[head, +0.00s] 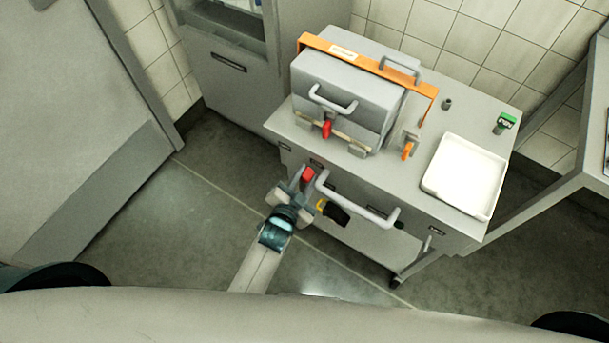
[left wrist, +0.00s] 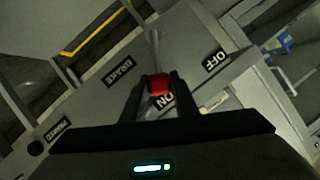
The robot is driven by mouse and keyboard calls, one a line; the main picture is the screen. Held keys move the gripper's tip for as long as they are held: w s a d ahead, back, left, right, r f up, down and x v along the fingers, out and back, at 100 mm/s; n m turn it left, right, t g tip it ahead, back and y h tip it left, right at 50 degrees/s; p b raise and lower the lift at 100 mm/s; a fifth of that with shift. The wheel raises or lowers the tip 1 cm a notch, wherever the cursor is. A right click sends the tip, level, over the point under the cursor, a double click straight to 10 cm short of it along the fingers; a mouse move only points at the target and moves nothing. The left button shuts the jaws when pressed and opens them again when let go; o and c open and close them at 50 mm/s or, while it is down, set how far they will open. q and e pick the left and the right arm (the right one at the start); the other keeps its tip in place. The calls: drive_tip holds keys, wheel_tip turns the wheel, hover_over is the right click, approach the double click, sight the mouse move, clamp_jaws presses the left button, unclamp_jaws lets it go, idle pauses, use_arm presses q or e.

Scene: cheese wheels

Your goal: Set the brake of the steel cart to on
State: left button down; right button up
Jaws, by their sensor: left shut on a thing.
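The steel cart (head: 360,235) stands at centre right. Its brake lever has a red knob (head: 308,174) at the cart's front left; the knob also shows in the left wrist view (left wrist: 159,84), with a thin grey rod rising from it. My left gripper (head: 297,183) is shut on the red knob, which sits between its fingers (left wrist: 158,92). The ON label (left wrist: 166,100) is right by the knob, partly hidden by the fingers. The OFF label (left wrist: 214,61) is to the right, apart from the knob. A BRAKE label (left wrist: 122,69) is to the left. My right gripper is not in view.
A grey push handle (head: 355,205) and a black item with yellow (head: 333,211) are just right of the gripper. On the cart top are a grey box (head: 340,95) with an orange bar (head: 365,62) and a white tray (head: 464,178). Open floor lies left.

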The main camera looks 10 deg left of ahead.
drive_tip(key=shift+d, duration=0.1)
use_arm(q)
drive_tip(key=c, duration=1.4)
unclamp_jaws()
drive_tip(key=shift+d, duration=0.1)
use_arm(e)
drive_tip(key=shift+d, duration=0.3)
use_arm(q)
drive_tip(key=b+v, duration=0.2)
drive_tip(key=v, duration=1.5)
drive_tip(key=shift+s, duration=0.15)
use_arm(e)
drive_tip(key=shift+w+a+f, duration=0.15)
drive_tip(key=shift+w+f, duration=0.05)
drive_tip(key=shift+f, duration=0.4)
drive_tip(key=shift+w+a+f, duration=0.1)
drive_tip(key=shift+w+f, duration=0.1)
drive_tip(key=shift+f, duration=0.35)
